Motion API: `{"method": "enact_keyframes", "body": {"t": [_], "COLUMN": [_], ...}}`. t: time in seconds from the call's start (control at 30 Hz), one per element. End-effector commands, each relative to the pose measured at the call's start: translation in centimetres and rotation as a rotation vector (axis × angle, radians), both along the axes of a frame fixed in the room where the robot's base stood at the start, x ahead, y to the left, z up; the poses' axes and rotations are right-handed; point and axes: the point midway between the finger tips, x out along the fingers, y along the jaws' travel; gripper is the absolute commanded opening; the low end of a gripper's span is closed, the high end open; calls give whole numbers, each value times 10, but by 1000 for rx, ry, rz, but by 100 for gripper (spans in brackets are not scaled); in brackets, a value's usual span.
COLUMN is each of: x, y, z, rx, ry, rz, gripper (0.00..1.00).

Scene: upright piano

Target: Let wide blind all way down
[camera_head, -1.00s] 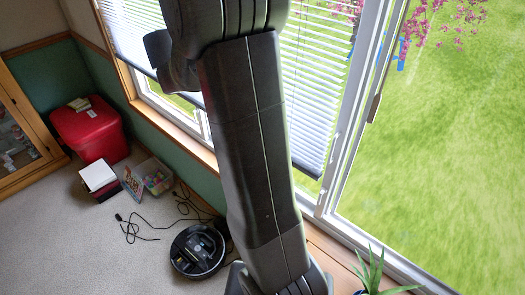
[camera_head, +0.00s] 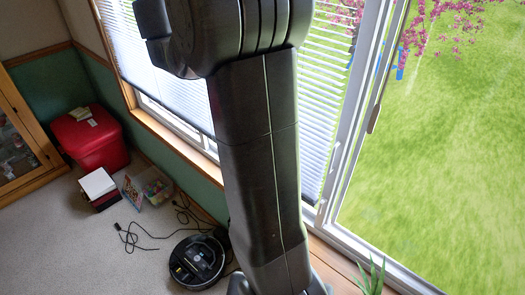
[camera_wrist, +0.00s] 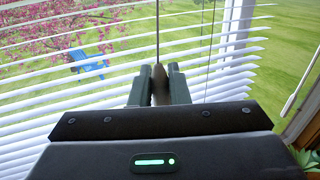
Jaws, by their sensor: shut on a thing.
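The wide white slatted blind (camera_head: 170,75) hangs over the window, on both sides of my arm in the head view. A strip of window glass shows under its bottom edge at the left. In the wrist view its slats (camera_wrist: 60,105) are tilted with gaps, and garden shows through. My gripper (camera_wrist: 159,82) is in front of the slats, with its fingers shut on a brownish cord pull (camera_wrist: 159,88). A cord (camera_wrist: 157,30) runs straight up from the pull. In the head view my arm hides the middle of the blind, and my gripper is out of sight.
A glass door (camera_head: 440,150) with a white frame stands right of the blind. A robot vacuum (camera_head: 197,260), cables, a red bin (camera_head: 95,140) and small boxes are on the floor at left. A plant (camera_head: 372,278) is at the bottom right.

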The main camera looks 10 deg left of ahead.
Motion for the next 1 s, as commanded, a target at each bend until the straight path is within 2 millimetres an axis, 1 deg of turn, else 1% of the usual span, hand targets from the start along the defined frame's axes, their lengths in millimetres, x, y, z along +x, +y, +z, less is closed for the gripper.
{"method": "enact_keyframes", "body": {"t": [0.07, 0.5, 0.6, 1.0], "x": [0, 0, 0, 0], "y": [0, 0, 0, 0], "z": [6, 75, 85, 90], "rx": [2, 3, 1, 1], "ry": [0, -2, 0, 2], "rz": [1, 1, 1, 1], "gripper": [0, 0, 0, 0]}}
